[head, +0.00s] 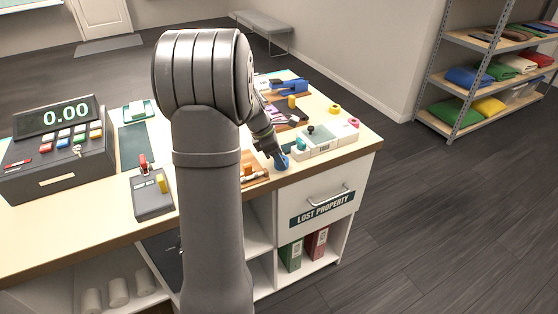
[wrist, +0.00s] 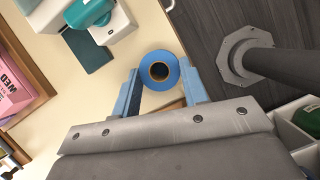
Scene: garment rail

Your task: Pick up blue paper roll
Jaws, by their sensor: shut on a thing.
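The blue paper roll (wrist: 147,61) is a short ring with a dark hollow core, seen end-on in the wrist view. It sits between the two blue fingertips of my gripper (wrist: 160,88), which is shut on it. In the head view the blue roll (head: 281,163) is at the counter's front edge, under my gripper (head: 280,155), and partly hidden by it. I cannot tell whether the roll still touches the counter.
A white box (head: 320,143) with a stamp on top stands just right of the roll. A cash register (head: 58,150) stands at the left. The counter's front edge is close below.

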